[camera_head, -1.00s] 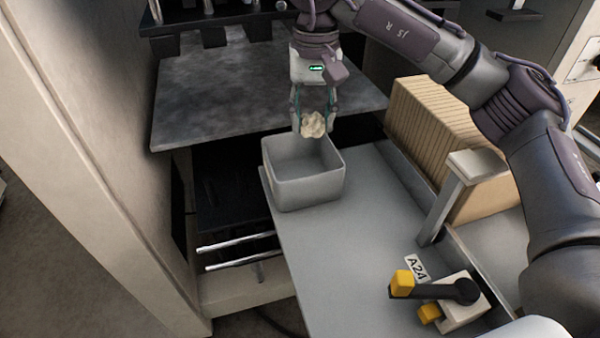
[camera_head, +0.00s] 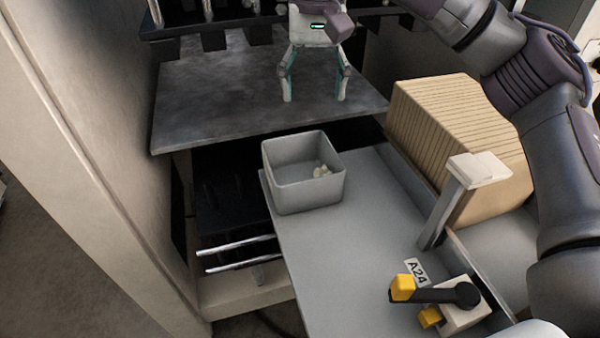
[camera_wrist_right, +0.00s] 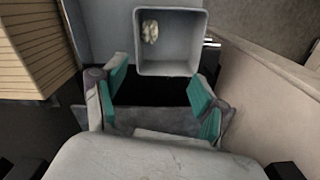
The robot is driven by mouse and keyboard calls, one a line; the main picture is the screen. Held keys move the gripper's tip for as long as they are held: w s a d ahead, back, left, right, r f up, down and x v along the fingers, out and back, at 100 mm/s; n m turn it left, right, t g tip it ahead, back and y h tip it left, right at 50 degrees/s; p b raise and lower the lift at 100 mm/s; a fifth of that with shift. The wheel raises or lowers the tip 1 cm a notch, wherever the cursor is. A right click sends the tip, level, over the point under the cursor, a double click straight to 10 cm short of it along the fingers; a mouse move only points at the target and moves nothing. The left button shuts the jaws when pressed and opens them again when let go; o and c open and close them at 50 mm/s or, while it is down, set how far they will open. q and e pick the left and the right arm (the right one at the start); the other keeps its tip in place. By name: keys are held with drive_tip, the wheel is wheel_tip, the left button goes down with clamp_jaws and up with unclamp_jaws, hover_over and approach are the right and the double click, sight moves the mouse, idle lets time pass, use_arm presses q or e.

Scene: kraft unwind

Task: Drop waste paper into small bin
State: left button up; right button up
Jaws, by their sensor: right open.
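The small grey bin (camera_head: 303,192) stands on the corner of the grey table. The crumpled, cream waste paper (camera_head: 322,171) lies inside it, against the right side; the bin wall hides its lower part. The wrist view also shows the bin (camera_wrist_right: 170,70) with the paper (camera_wrist_right: 151,32) in it. My right gripper (camera_head: 314,98) is open and empty, above and behind the bin, in front of the dark metal plate. Its spread fingers (camera_wrist_right: 158,98) also show in the wrist view, apart from the bin. My left gripper is not in view.
A ribbed tan stack (camera_head: 455,125) stands right of the bin, beside a grey post (camera_head: 447,205). A black lever with yellow ends (camera_head: 440,294) sits at the table's front right. The table middle (camera_head: 345,245) is clear. A tall beige panel (camera_head: 85,130) bounds the left.

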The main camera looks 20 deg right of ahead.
wheel_tip(320, 180, up, 6)
drive_tip(key=shift+f, duration=0.1)
idle(0.5)
